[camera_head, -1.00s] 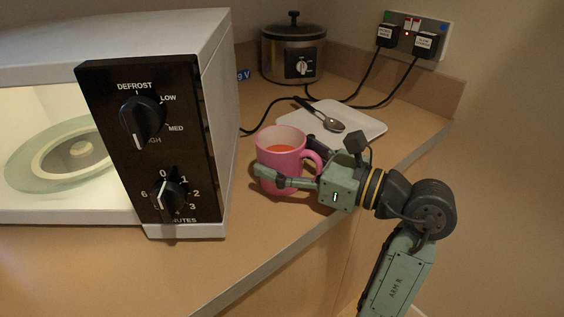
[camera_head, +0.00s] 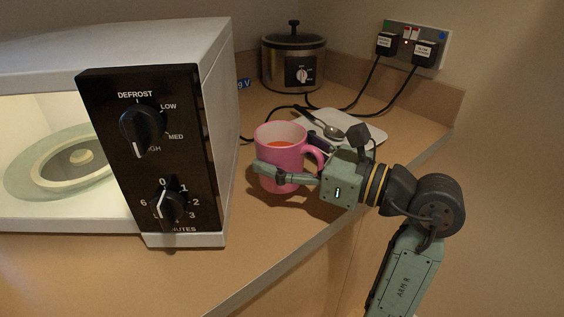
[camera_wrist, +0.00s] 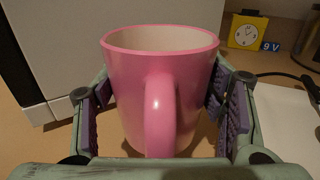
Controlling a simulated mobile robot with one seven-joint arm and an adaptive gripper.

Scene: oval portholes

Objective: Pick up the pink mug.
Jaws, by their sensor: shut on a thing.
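The pink mug (camera_head: 279,160) is upright at the counter's front edge side, right of the microwave, with orange-red contents showing inside in the head view. My gripper (camera_head: 283,178) is shut on the mug, one finger on its near side; the far finger is mostly hidden. In the wrist view the mug (camera_wrist: 160,90) fills the middle, its handle facing my palm, with a purple-padded finger on each side. Its base is partly hidden, and I cannot tell clearly whether it is off the counter.
The microwave (camera_head: 188,130) with its open front stands close left of the mug. A white board (camera_head: 365,136) with a spoon (camera_head: 334,131) lies behind my gripper. A slow cooker (camera_head: 293,62) and cables are at the back. A yellow clock (camera_wrist: 247,31) shows in the wrist view.

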